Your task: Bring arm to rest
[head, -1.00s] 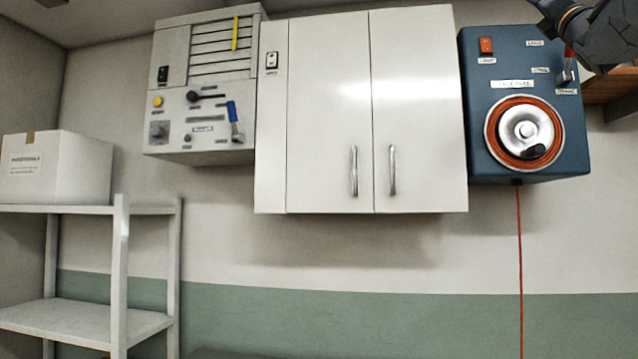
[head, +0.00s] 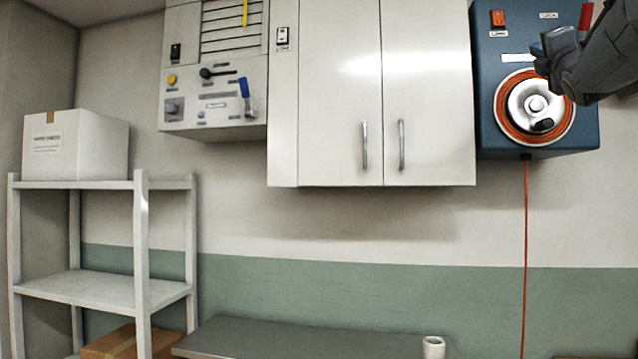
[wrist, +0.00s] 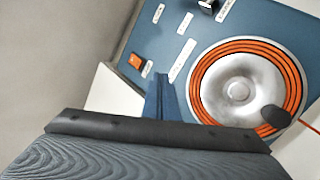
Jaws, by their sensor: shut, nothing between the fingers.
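My gripper (head: 551,58) is at the upper right of the head view, in front of the blue reel box (head: 490,70). Its fingers are shut with nothing held. In the wrist view, my shut gripper (wrist: 161,95) shows at the centre, with the blue box (wrist: 205,50) behind it. The box carries a silver reel (wrist: 238,90) with orange cable, a black knob (wrist: 276,116) and an orange switch (wrist: 136,62). My arm hides the right part of the box in the head view.
A white double-door cabinet (head: 330,120) hangs left of the blue box, doors shut. A control panel (head: 230,125) hangs further left. A shelf rack (head: 140,250) holds a white carton (head: 75,145). A grey bench top (head: 290,342) with a white cup (head: 433,347) lies below.

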